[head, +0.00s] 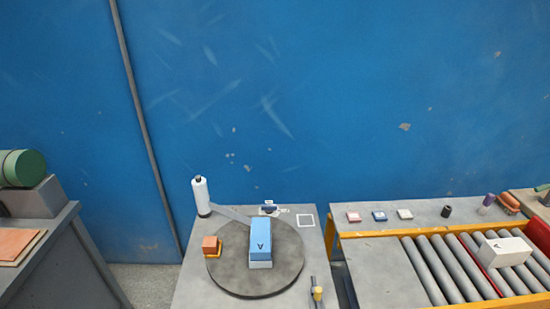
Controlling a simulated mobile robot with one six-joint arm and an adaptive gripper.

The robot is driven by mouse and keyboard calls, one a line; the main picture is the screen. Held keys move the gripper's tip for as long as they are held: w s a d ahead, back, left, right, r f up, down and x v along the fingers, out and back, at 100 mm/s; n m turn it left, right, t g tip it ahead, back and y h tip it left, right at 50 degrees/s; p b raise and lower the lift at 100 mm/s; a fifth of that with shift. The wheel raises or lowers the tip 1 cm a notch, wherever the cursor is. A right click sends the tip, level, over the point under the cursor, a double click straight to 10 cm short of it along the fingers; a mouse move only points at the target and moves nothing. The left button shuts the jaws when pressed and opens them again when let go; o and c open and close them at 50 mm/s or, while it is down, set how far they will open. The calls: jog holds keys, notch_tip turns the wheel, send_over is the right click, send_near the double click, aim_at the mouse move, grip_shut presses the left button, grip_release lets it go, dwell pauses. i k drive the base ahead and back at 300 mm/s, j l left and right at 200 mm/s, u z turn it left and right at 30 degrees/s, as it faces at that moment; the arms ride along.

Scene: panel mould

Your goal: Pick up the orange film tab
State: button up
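A small orange block-shaped piece (210,242) sits at the left rim of a round dark turntable (228,272), with a darker yellow-orange piece under it. It may be the orange film tab, but it is too small to be sure. A white film roll (201,194) stands upright behind the turntable's left side. A grey translucent film strip (232,214) runs from the roll toward a blue box (260,236) on the turntable. The blue box has a dark V-shaped mark and rests on a light grey block (260,264). My gripper is not in view.
A roller conveyor (447,270) with a white box (504,251) stands at the right, below a shelf (430,218) of small items. A grey bench (62,232) stands at the left. A dark post with a yellow part (317,293) stands near the turntable's front right.

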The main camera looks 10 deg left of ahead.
aim_at(211, 245)
jog(key=u, duration=1.35)
jog(key=i+j+z, duration=0.2)
jog(key=i+j, duration=0.2)
jog(key=j, duration=0.2)
jog(key=i+j+z, duration=0.1)
jog(key=j, duration=0.2)
jog(key=i+j+z, duration=0.15)
jog(key=j, duration=0.2)
jog(key=i+j+z, duration=0.2)
jog(key=i+j, duration=0.15)
jog(key=j, duration=0.35)
jog(key=i+j+z, duration=0.1)
jog(key=j, duration=0.25)
